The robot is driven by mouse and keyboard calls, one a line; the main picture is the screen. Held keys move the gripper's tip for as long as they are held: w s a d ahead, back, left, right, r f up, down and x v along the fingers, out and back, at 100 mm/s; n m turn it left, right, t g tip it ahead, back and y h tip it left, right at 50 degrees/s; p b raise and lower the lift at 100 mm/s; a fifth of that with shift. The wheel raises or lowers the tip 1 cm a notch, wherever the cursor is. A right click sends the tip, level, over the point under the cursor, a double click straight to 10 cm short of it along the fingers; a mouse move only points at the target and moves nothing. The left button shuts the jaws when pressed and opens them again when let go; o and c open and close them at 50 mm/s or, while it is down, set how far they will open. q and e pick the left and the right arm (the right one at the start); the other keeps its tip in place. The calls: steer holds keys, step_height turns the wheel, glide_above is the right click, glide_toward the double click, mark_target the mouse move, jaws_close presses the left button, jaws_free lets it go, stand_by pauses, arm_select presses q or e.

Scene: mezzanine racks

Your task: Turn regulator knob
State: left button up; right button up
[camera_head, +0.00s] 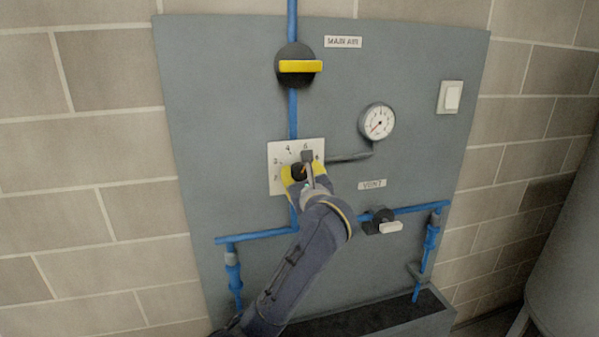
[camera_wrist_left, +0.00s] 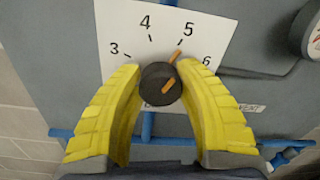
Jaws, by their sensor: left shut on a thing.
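The regulator knob (camera_wrist_left: 158,82) is round and dark with an orange pointer line. In the left wrist view the line points up and right, at about the 5 mark. Behind it is a white dial plate (camera_wrist_left: 113,25) with numbers; 3, 4, 5 and 6 are readable. My left gripper (camera_wrist_left: 160,85) has its yellow fingers shut on the knob, one on each side. In the head view the gripper (camera_head: 301,174) covers the lower right of the dial plate (camera_head: 275,150), and the knob (camera_head: 299,170) is partly hidden. My right gripper is not in view.
A grey panel (camera_head: 215,130) carries blue pipes (camera_head: 265,235), a MAIN AIR valve with a yellow handle (camera_head: 298,66), a gauge (camera_head: 377,121), a white switch (camera_head: 450,97) and a VENT valve (camera_head: 383,222). A dark trough (camera_head: 380,320) lies below. A grey tank (camera_head: 565,240) stands at right.

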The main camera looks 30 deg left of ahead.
arm_select(q)
steer(key=shift+r+n, duration=0.1)
steer(key=shift+n, duration=0.2)
steer(key=o, duration=1.3)
steer(key=shift+c, duration=0.2)
steer(key=v, duration=1.2)
